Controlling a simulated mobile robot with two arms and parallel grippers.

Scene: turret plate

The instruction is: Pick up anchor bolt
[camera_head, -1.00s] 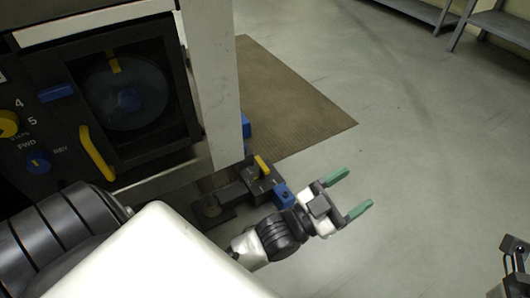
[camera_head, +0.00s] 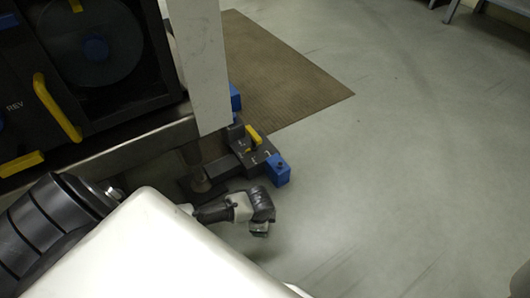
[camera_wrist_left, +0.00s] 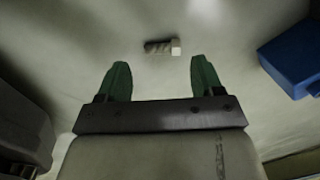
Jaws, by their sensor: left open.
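In the left wrist view, a small bolt (camera_wrist_left: 162,47) with a threaded shank and a pale head lies on the floor, just beyond the fingertips and between their lines. My left gripper (camera_wrist_left: 161,75) has two green fingers spread apart, with nothing between them. In the head view my left wrist and gripper (camera_head: 260,230) hang low near the floor, beside the machine's foot. The fingers and the bolt are hidden there. My right gripper is not in view.
A dark machine foot with a blue block (camera_head: 278,170) and a yellow lever (camera_head: 253,136) sits close to my left wrist. A blue block (camera_wrist_left: 292,58) shows at the right in the wrist view. A brown mat (camera_head: 275,75) lies behind.

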